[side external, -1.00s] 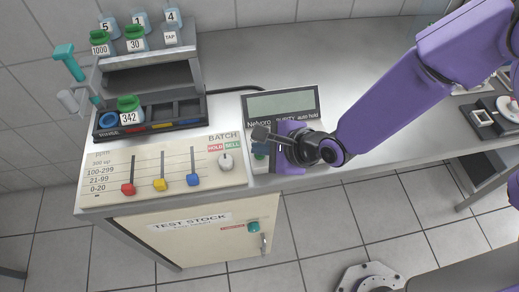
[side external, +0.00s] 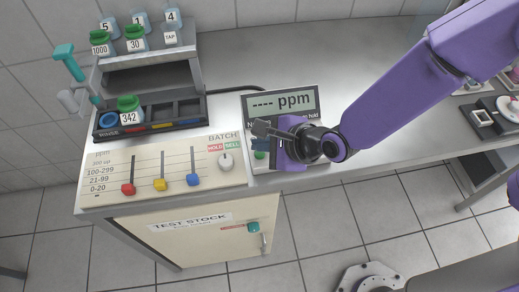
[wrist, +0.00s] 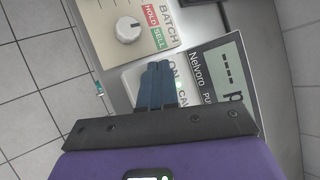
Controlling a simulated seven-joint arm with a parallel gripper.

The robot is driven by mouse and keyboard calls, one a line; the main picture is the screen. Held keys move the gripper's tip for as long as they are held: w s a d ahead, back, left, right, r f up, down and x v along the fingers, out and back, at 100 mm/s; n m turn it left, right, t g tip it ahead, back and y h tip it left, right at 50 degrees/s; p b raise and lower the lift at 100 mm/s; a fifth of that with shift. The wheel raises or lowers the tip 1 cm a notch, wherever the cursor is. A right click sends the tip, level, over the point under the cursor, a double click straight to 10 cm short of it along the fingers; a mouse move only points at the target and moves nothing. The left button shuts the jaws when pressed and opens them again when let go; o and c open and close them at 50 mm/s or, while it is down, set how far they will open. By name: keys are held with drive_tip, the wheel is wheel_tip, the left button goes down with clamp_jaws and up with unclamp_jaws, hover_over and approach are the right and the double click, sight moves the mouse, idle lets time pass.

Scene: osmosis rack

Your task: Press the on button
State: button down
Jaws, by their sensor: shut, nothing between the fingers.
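The Nelvoro meter (side external: 280,103) stands on the bench; its screen reads "---- ppm". The same lit screen shows at the right of the wrist view (wrist: 230,75). A green button (side external: 260,155) shows partly on the meter's lower left panel, just below my fingers in the side view. In the wrist view the printed "ON" label (wrist: 175,68) is beside my fingertips, and the button is largely hidden by the fingers. My gripper (wrist: 158,66) is shut and empty, over the ON area. I cannot tell whether the fingertips touch the panel.
Left of the meter is a panel with a white BATCH knob (side external: 226,162) and red, yellow and blue sliders (side external: 160,184). Behind it stands a dark rinse tray (side external: 150,118) holding the 342 bottle (side external: 129,112). Several labelled bottles sit on the shelf above. The bench behind the meter is clear.

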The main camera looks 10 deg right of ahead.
sight(263, 156)
wheel_tip(263, 156, up, 6)
idle(0.7)
idle(0.4)
drive_tip(key=s+d+r+n+g+h, duration=0.2)
drive_tip(key=s+d+n, duration=0.4)
drive_tip(key=d+n, duration=0.4)
drive_tip(key=s+d+r+n+g+h, duration=0.2)
drive_tip(key=s+d+n, duration=0.4)
drive_tip(key=d, duration=1.1)
drive_tip(key=s+d+r+n+g+h, duration=0.1)
drive_tip(key=s+d+n, duration=0.5)
drive_tip(key=d+n, duration=0.8)
drive_tip(key=shift+s+d+r+n+g+h, duration=0.15)
drive_tip(key=shift+s+r+n+g+h, duration=0.25)
drive_tip(key=shift+r+n+g, duration=0.3)
